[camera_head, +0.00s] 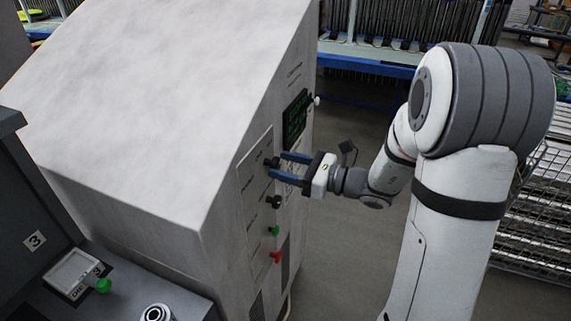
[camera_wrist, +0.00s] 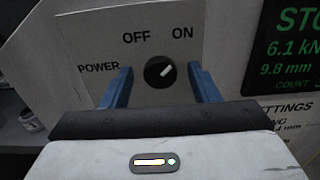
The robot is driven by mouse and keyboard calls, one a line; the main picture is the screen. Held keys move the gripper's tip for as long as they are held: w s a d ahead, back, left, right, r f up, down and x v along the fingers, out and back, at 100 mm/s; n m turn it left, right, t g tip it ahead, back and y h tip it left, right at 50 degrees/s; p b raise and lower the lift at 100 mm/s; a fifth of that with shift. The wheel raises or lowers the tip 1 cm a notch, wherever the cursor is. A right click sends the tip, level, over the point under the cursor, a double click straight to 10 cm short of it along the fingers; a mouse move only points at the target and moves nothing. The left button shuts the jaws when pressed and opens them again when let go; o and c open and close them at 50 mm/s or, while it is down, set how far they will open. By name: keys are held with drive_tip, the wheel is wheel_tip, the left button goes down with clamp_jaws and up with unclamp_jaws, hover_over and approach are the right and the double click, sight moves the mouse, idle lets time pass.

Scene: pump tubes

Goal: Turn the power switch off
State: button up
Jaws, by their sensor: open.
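The power switch is a round black knob with a white pointer mark, seen in the wrist view (camera_wrist: 160,72) on a pale panel marked POWER, OFF and ON. Its pointer is tilted up and right, toward the ON label. My gripper (camera_wrist: 162,84) is open, with one blue finger on each side of the knob; I cannot tell whether either touches it. In the head view my gripper (camera_head: 274,164) reaches the cabinet's panel from the right. There the knob is mostly hidden by the fingers.
The large pale cabinet (camera_head: 150,90) carries a green-lit display (camera_head: 295,117). Below the power switch are a black knob (camera_head: 273,202), a green button (camera_head: 273,231) and a red button (camera_head: 276,256). Bare floor (camera_head: 340,250) lies to the right. A wire rack (camera_head: 530,205) stands behind my arm.

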drive_tip(key=shift+a, duration=0.15)
drive_tip(key=shift+c, duration=0.2)
drive_tip(key=c, duration=0.9)
